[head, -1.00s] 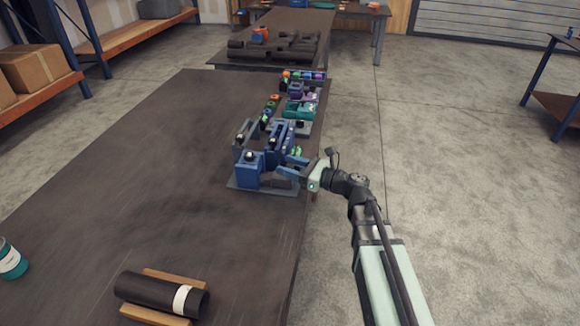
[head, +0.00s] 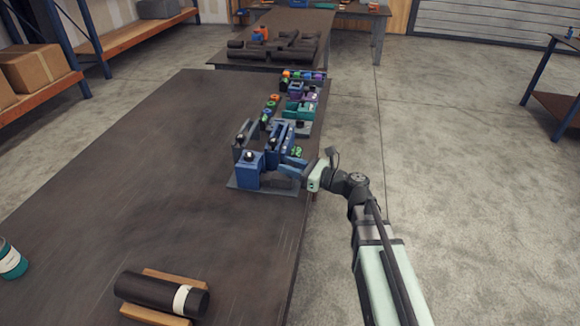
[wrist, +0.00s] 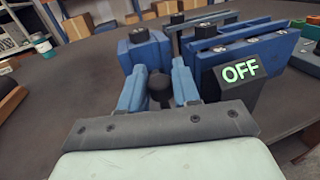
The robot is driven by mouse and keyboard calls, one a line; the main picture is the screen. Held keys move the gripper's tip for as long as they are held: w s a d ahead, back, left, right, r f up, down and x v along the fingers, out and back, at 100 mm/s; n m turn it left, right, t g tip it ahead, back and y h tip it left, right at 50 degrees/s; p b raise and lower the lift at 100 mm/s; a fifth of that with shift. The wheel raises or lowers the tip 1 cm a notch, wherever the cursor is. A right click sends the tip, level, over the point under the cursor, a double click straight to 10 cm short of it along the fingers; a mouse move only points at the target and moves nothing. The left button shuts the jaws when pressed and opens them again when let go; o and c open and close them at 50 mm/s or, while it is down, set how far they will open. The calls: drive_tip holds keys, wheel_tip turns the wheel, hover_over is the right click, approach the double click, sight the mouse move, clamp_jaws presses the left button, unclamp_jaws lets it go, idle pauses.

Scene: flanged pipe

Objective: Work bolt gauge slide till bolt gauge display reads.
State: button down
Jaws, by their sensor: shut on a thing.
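The bolt gauge (head: 250,170) is a blue device on a dark plate near the right edge of the table. In the wrist view its blue block (wrist: 145,48) stands just beyond my fingers. Its display (wrist: 240,71) reads "OFF" in green letters, to the right of my fingers. My gripper (wrist: 159,84) has its two blue fingers on either side of a dark rounded knob (wrist: 159,88) in front of the blue block, and is shut on it. In the head view my gripper (head: 293,168) reaches the gauge from the right. The fingers partly hide the knob and whatever carries it.
A taller blue holder (wrist: 245,45) stands right of the block, close to my gripper. Teal and coloured parts (head: 300,108) line the table edge behind. A dark pipe (head: 160,292) rests on wooden supports at the front.

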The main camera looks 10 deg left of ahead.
drive_tip(key=shift+a, duration=1.05)
drive_tip(key=c, duration=0.9)
unclamp_jaws()
drive_tip(key=shift+c, duration=0.2)
drive_tip(key=shift+d, duration=0.15)
drive_tip(key=v, duration=1.3)
drive_tip(key=shift+d, duration=0.25)
drive_tip(key=shift+s, duration=0.15)
